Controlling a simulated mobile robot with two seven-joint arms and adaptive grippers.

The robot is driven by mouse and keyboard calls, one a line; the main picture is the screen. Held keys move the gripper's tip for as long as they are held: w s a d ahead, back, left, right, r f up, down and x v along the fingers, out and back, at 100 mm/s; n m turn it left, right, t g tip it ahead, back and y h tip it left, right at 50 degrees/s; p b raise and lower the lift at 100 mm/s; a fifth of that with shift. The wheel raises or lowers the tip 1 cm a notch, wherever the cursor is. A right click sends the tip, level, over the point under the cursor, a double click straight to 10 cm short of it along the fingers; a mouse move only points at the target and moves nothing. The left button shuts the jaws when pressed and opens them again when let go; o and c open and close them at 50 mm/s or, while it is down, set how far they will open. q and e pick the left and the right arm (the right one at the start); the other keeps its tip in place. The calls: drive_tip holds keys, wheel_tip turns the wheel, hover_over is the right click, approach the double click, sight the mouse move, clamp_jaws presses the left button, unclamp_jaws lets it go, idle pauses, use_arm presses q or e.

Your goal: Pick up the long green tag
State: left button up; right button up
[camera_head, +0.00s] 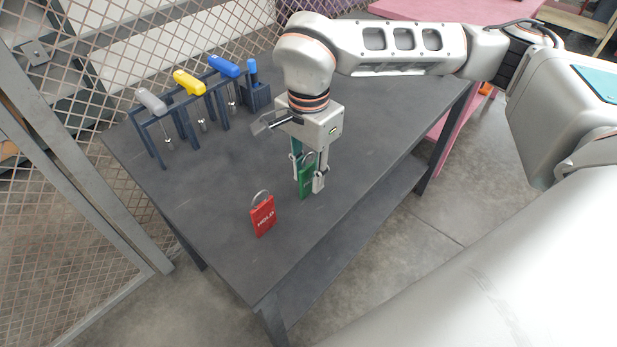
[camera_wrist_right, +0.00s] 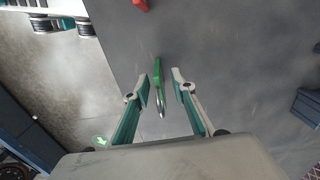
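The green tag (camera_head: 304,181) with a metal loop stands upright on the dark table, behind and right of the red tag in the head view. My right gripper (camera_head: 308,172) points down over the green tag, with its fingers on either side; one finger partly covers it. In the right wrist view the green tag (camera_wrist_right: 158,76) lies between the two fingertips of the right gripper (camera_wrist_right: 161,88), its loop toward the palm. Gaps show on both sides, so the fingers are open. My left gripper is not in view.
A red tag (camera_head: 263,216) marked HOLD stands nearby on the table (camera_head: 215,240). Grey (camera_head: 150,101), yellow (camera_head: 189,82) and blue (camera_head: 224,66) handled tools hang in a dark rack at the back left. A wire mesh fence (camera_head: 60,230) runs along the left.

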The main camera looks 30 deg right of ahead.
clamp_jaws()
drive_tip(key=shift+r, duration=0.1)
wheel_tip(320, 180, up, 20)
drive_tip(key=p, duration=0.2)
idle(0.4)
